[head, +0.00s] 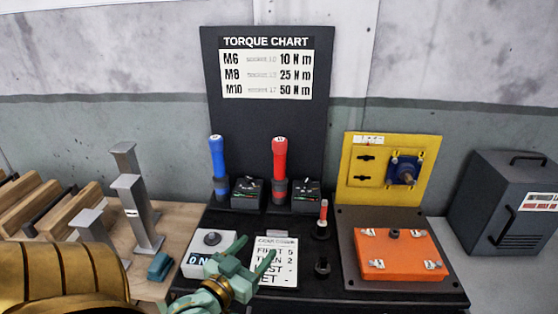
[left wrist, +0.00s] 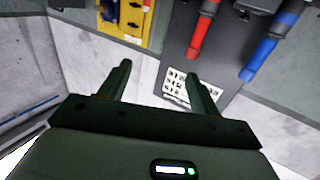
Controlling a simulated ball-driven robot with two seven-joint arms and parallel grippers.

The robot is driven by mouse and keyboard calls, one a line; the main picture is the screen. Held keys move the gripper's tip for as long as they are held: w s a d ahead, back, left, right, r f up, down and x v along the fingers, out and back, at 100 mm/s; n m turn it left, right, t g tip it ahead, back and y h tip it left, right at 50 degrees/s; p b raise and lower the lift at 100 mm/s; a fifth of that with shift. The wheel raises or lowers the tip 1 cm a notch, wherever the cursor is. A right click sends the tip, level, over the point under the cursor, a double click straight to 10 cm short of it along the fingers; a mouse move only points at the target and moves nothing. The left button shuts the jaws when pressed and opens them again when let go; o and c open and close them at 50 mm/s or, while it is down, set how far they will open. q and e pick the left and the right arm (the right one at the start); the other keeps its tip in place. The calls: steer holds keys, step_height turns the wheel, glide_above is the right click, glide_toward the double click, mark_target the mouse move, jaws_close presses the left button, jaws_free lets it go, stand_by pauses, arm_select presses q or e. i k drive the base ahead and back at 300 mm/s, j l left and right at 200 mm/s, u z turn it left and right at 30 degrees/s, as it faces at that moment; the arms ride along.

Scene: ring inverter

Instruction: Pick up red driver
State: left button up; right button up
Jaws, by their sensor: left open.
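The red driver (head: 279,157) stands upright on the black bench beside a small black box, in front of the torque chart board. It also shows in the left wrist view (left wrist: 199,38), upside down at the top. My left gripper (head: 256,251) is open and empty, low over the front of the bench, in front of and left of the red driver, not touching it. In the left wrist view its two fingers (left wrist: 158,72) are spread apart with nothing between them. My right gripper does not show.
A blue driver (head: 217,157) stands left of the red one. A small red-handled tool (head: 322,213) stands to its right. A white card (head: 276,272) lies beneath the left gripper. An orange plate (head: 405,255) and yellow panel (head: 350,185) are at right. A grey post (head: 138,215) stands left.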

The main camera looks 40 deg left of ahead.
mark_target(279, 144)
steer(key=i+j, duration=0.2)
steer(key=j, duration=0.15)
steer(key=i+j, duration=0.4)
steer(key=j, duration=0.25)
